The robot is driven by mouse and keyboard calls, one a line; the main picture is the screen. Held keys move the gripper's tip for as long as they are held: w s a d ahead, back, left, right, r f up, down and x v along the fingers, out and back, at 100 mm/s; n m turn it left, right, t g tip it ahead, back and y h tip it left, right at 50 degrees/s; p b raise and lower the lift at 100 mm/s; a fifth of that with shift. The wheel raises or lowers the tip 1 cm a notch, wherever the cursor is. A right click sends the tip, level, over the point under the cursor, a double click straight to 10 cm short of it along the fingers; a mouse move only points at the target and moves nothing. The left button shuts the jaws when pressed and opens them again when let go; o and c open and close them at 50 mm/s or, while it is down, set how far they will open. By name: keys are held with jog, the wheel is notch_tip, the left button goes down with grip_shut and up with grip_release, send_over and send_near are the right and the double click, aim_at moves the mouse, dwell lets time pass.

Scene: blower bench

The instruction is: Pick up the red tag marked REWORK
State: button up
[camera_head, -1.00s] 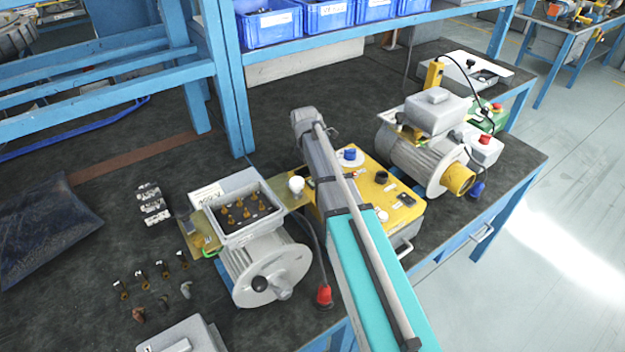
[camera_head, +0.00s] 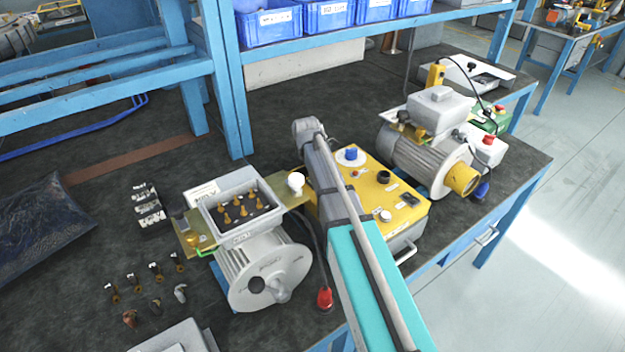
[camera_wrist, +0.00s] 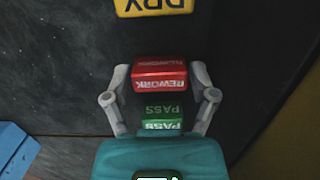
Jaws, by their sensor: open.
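In the wrist view, the red tag (camera_wrist: 160,85) marked REWORK stands on a dark surface, its lettering upside down in the picture. My gripper (camera_wrist: 159,72) is open, with one finger at each side of the red tag in the picture. A gap shows on both sides, and nothing is held. I cannot tell how far above the tag the fingertips are. A green block marked PASS (camera_wrist: 162,118) is between the red tag and my gripper's teal body. In the head view, the red tag and my fingers cannot be made out.
A yellow block (camera_wrist: 153,7) marked DRY is beyond the red tag. A blue edge (camera_wrist: 14,150) is at the lower left. In the head view, a motor (camera_head: 262,268), a yellow control box (camera_head: 410,212) and another motor (camera_head: 425,160) crowd the bench around my arm.

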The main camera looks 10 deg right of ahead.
jog(key=c, duration=0.6)
jog(key=shift+r, duration=0.2)
jog(key=shift+c, duration=0.2)
notch_tip(320, 180, up, 18)
jog(key=p, duration=1.8)
jog(key=shift+f, duration=0.2)
